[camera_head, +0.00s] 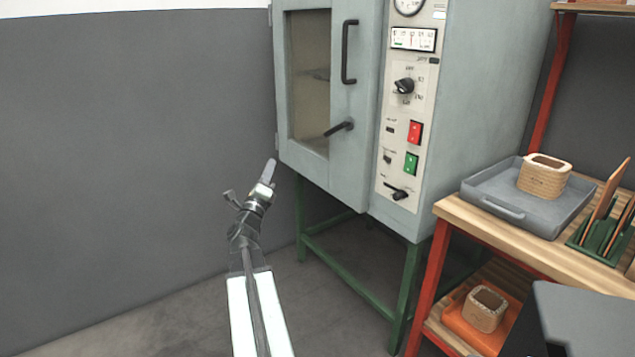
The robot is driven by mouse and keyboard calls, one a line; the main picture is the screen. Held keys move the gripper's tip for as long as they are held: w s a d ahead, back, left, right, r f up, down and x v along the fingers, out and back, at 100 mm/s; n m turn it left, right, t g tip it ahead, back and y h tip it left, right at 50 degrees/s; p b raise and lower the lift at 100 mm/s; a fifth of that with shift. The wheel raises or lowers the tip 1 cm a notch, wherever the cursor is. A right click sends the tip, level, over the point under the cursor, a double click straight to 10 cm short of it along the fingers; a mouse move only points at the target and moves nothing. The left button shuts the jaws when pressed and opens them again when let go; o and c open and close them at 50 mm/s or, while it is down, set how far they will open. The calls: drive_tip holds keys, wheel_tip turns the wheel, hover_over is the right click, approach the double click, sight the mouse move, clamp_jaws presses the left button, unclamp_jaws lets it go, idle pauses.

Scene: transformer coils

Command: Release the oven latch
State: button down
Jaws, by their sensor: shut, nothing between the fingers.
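The oven (470,130) is a pale grey-green cabinet on a green stand. Its door (365,100) has a glass window and looks closed. A dark vertical handle (348,52) is on the upper door. The short black latch lever (340,128) sits below that handle, pointing left and slightly down over the window's edge. My gripper (269,170) is shut and empty. In the picture it is left of and below the latch, near the door's lower left corner, apart from the latch.
The oven's control panel (405,120) has a knob, red and green buttons and a lower black switch (397,193). At right, a red-framed wooden shelf (470,215) holds a grey tray (520,205) with a coil (545,177). Another coil (485,308) sits below. The floor at left is clear.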

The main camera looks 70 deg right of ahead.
drive_tip(key=s+d+f+m+g+b, duration=0.1)
drive_tip(key=s+m+g, duration=0.3)
drive_tip(key=s+g, duration=0.15)
drive_tip(key=s+d+f+m+g+b, duration=0.1)
drive_tip(key=s+d+f+m+g, duration=0.1)
drive_tip(key=s+m+g, duration=0.4)
drive_tip(key=s+d+r+n+t+p, duration=0.1)
drive_tip(key=s+d+r+t+p, duration=0.1)
drive_tip(key=d+r+p, duration=0.6)
drive_tip(key=shift+d+r, duration=0.35)
drive_tip(key=shift+d, duration=0.7)
drive_tip(key=shift+s, duration=0.1)
